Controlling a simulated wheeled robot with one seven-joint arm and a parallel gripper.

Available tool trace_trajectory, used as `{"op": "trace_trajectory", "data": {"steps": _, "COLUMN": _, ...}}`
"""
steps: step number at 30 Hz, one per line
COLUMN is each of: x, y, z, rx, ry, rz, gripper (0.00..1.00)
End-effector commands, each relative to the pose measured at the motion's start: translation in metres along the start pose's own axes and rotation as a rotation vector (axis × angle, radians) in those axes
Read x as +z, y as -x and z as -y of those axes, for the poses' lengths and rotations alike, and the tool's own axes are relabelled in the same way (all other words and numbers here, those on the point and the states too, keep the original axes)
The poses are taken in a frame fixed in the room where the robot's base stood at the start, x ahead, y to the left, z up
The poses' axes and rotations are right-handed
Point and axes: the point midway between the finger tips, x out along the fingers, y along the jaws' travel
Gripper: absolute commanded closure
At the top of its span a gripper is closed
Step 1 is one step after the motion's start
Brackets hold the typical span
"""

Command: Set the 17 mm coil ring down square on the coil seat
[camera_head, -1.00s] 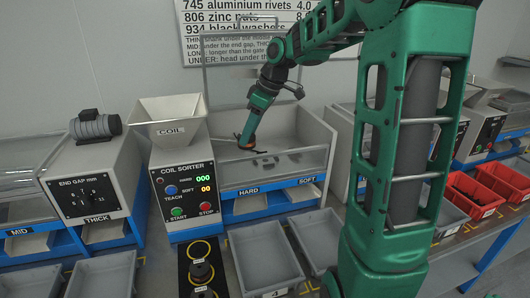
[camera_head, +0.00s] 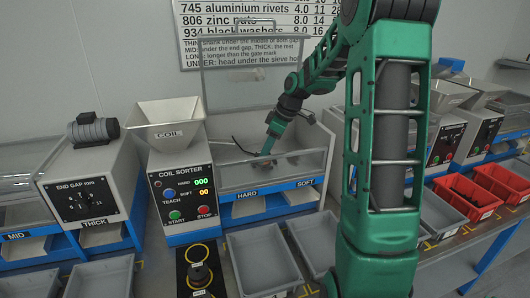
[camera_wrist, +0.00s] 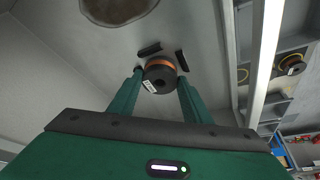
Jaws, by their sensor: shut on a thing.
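The coil ring (camera_wrist: 160,73), a dark round piece with a copper-coloured band and a white label, sits between the two fingers of my gripper (camera_wrist: 158,82) in the wrist view. My gripper is shut on it. Two short dark blocks (camera_wrist: 149,48) stand on the grey floor just beyond the ring, and may belong to the coil seat. I cannot tell whether the ring touches the floor or sits square. In the head view my gripper (camera_head: 264,154) reaches down into the coil sorter's open bay, and the ring there is too small to make out.
The coil sorter (camera_head: 184,195) has a hopper (camera_head: 165,120) on top and a clear front panel (camera_head: 265,174) before the bay. A dark labelled piece (camera_head: 199,274) stands on a yellow-ringed mat in front. Grey trays (camera_head: 262,262) and red bins (camera_head: 500,182) line the bench.

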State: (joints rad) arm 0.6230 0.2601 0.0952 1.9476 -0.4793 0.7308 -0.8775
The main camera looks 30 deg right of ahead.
Motion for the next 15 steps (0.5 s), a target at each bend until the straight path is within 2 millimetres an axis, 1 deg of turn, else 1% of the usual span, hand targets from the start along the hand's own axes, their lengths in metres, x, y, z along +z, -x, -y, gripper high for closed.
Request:
{"op": "trace_trajectory", "data": {"steps": 8, "x": 0.0, "y": -0.0009, "z": -0.0002, "rx": 0.001, "ry": 0.001, "rz": -0.001, "gripper": 0.85}}
{"op": "trace_trajectory", "data": {"steps": 9, "x": 0.0001, "y": -0.001, "z": -0.0002, "rx": 0.001, "ry": 0.001, "rz": -0.001, "gripper": 0.49}}
{"op": "trace_trajectory", "data": {"steps": 10, "x": 0.0001, "y": -0.0009, "z": -0.0002, "rx": 0.001, "ry": 0.001, "rz": -0.001, "gripper": 0.42}}
{"op": "trace_trajectory", "data": {"steps": 11, "x": 0.0001, "y": -0.0009, "z": -0.0002, "rx": 0.001, "ry": 0.001, "rz": -0.001, "gripper": 0.37}}
{"op": "trace_trajectory", "data": {"steps": 15, "x": 0.0002, "y": -0.0008, "z": -0.0002, "rx": 0.001, "ry": 0.0, "rz": -0.001, "gripper": 0.37}}
